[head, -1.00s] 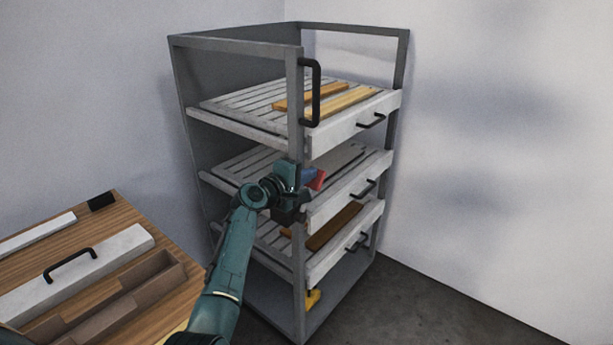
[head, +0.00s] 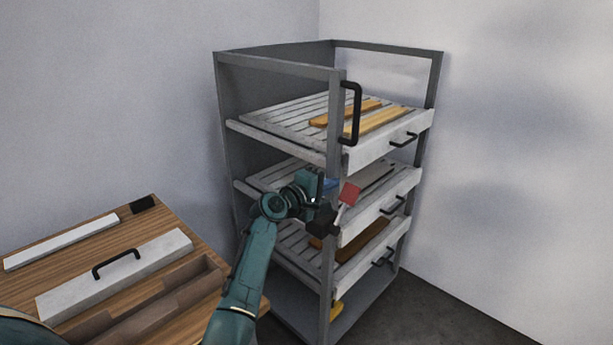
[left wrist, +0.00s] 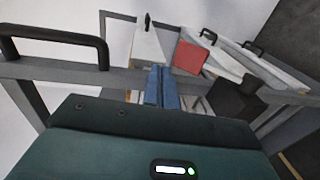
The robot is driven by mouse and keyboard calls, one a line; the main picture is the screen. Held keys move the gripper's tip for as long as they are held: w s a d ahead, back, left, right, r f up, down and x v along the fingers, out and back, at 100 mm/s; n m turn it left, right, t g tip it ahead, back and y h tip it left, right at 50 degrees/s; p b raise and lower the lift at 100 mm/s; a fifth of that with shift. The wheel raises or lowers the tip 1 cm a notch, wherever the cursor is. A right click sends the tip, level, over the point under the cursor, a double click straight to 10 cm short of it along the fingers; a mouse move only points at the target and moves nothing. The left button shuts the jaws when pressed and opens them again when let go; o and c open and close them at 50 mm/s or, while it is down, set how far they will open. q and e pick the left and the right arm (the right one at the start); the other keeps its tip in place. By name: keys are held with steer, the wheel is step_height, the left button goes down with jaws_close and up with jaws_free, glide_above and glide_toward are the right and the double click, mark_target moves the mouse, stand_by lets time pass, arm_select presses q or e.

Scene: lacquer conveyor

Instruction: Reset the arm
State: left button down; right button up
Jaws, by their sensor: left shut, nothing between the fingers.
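My left arm reaches in from the lower left of the head view. Its left gripper (head: 330,184) is in front of the grey rack (head: 334,250), near the front post at middle-shelf height. In the left wrist view the two blue fingers (left wrist: 162,86) lie together, shut with nothing between them. A red square piece (head: 350,194) shows just right of the fingers; it also shows in the left wrist view (left wrist: 188,57). A black box (head: 322,219) sits beside the gripper. I cannot tell what either is fixed to. My right gripper is not in view.
The rack's slatted shelves hold wooden strips (head: 378,120) and have black-handled fronts (head: 404,139). A tall black handle (head: 351,112) is on the front post. A wooden table (head: 190,225) at lower left carries a handled white panel (head: 120,273). Floor is clear at right.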

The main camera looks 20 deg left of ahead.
arm_select(q)
steer(key=s+a+r, duration=0.1)
steer(key=s+r, duration=0.3)
steer(key=s, duration=0.1)
steer(key=shift+s+a, duration=0.25)
steer(key=shift+a, duration=0.15)
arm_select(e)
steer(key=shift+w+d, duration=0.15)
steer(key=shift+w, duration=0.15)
